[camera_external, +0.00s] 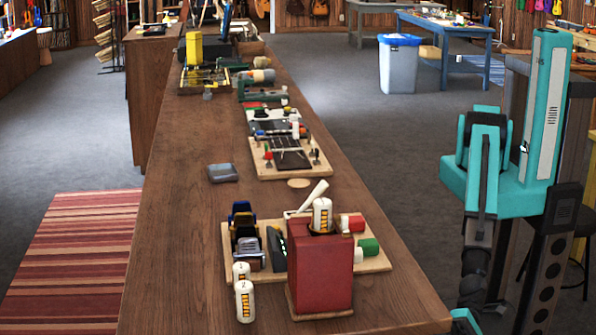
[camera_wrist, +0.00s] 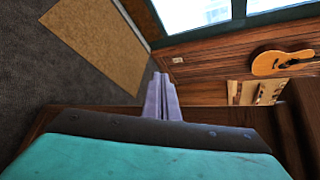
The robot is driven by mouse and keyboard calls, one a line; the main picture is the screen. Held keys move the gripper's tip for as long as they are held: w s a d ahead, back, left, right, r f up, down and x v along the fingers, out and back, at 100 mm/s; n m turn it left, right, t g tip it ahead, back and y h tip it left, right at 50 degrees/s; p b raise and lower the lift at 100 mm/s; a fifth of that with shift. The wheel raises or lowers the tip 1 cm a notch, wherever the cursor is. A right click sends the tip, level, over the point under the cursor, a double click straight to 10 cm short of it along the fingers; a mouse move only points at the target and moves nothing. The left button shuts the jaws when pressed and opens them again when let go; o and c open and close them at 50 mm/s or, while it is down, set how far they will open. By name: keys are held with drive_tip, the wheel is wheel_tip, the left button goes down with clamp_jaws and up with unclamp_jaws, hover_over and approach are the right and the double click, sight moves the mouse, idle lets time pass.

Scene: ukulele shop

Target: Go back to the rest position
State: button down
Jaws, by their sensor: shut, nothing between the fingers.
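My arm, teal and black, stands folded at the right of the external view, beside the long wooden counter (camera_external: 190,250). In the wrist view my gripper (camera_wrist: 162,80) shows as two slim grey fingers lying close together, with nothing held between them. The gripper points out over the room, toward a wooden wall with a guitar (camera_wrist: 282,63) and a window (camera_wrist: 200,12). I cannot make out the fingertips clearly in the external view.
A red box (camera_external: 322,268) with a white labelled can (camera_external: 322,215) in its top stands at the counter's near end. Two similar cans (camera_external: 244,300) stand to its left. A wooden board with tools lies behind. A bin (camera_external: 398,65) and blue table (camera_external: 465,70) stand farther back.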

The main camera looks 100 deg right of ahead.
drive_tip(key=w+d+f+n+g+h+b, duration=0.2)
drive_tip(key=w+d+f+n+h, duration=0.2)
drive_tip(key=d+f, duration=1)
drive_tip(key=w+d+f+n+g+h+b, duration=0.1)
drive_tip(key=w+d+f+n+g+h, duration=0.2)
drive_tip(key=d+f, duration=1.1)
drive_tip(key=s+d+f+n+g+h+b, duration=0.1)
drive_tip(key=s+d, duration=0.4)
drive_tip(key=d, duration=0.8)
drive_tip(key=s+d+f+n+g+h+b, duration=0.1)
drive_tip(key=s+d, duration=0.5)
drive_tip(key=d, duration=0.8)
drive_tip(key=s+d+f+n+g+h+b, duration=0.1)
drive_tip(key=s+d+f+g+b, duration=0.3)
drive_tip(key=d, duration=0.9)
drive_tip(key=shift+s+d+f+n+g+h+b, duration=0.2)
drive_tip(key=shift+s+f+n+g+h+b, duration=0.15)
drive_tip(key=shift+s+f+h+b, duration=0.45)
